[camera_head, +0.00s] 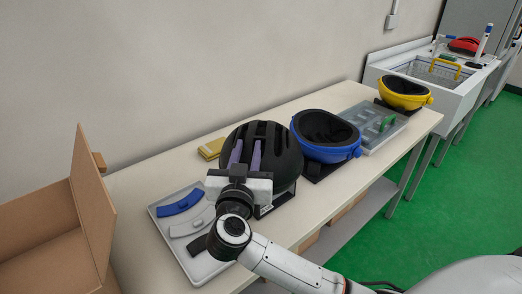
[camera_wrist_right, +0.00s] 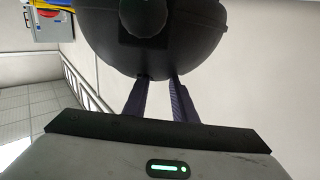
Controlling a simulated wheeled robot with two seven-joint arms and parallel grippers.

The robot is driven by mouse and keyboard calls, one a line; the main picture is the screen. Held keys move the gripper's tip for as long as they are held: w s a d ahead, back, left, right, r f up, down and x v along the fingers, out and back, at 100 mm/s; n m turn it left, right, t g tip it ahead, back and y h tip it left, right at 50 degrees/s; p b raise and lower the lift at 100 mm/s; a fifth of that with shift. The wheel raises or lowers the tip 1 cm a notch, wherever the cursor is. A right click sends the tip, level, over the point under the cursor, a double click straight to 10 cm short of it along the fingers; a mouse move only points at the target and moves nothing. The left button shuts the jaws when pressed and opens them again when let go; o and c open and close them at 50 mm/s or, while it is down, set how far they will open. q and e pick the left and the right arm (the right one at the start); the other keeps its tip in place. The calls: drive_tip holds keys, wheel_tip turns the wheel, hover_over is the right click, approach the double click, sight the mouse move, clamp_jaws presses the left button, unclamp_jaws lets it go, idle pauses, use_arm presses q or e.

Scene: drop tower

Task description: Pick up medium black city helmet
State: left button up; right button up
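The black helmet (camera_head: 282,160) sits on the table, around a dark stand with a label (camera_head: 264,210); I cannot tell whether it rests on it. My right gripper (camera_head: 246,142) is at its near left side, two purple fingers over the shell. In the right wrist view the helmet (camera_wrist_right: 190,35) is at the top with a round knob. The fingers of the gripper (camera_wrist_right: 158,78) stand slightly apart and their tips go out of sight at the helmet's edge. I cannot tell whether they clamp it. My left gripper is not in view.
A blue helmet (camera_head: 325,150) stands close to the right, and a yellow helmet (camera_head: 404,102) farther back. A tray of curved pads (camera_head: 207,266) lies below my gripper.

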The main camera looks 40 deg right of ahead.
sight(250, 135)
drive_tip(key=x, duration=0.5)
drive_tip(key=shift+w+r, duration=0.15)
drive_tip(key=shift+r, duration=0.25)
drive_tip(key=shift+r, duration=0.1)
clamp_jaws()
